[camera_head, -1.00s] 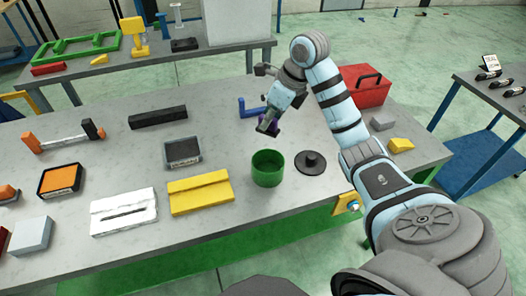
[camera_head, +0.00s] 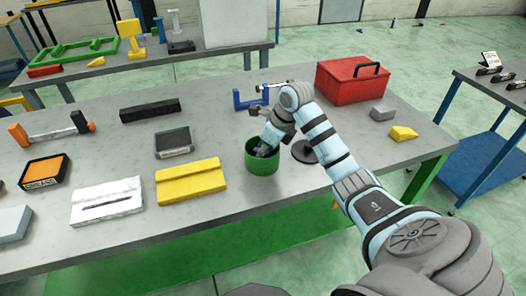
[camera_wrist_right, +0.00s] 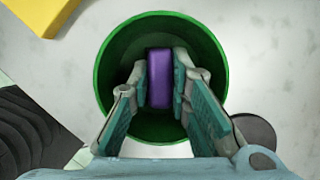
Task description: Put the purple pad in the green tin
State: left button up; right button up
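The green tin (camera_head: 262,166) stands open-topped on the grey workbench. In the right wrist view the tin (camera_wrist_right: 104,75) shows as a green ring seen from above. My right gripper (camera_head: 263,150) points down into the tin's mouth. In the right wrist view my right gripper (camera_wrist_right: 160,85) has its fingertips on both sides of the purple pad (camera_wrist_right: 159,78), shut on it. The pad is upright and within the tin's rim; whether it touches the tin's floor is hard to tell. My left gripper is not in view.
A dark round-based object (camera_head: 304,151) stands just right of the tin, partly hidden by my arm. A yellow block (camera_head: 191,181) lies left of it. A blue bracket (camera_head: 249,98) and a red toolbox (camera_head: 352,82) are behind. Bare bench lies between.

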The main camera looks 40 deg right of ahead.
jog(key=shift+o, duration=0.8)
jog(key=shift+r, duration=0.15)
jog(key=p+v, duration=0.1)
jog(key=v, duration=1.1)
jog(key=shift+p, duration=0.4)
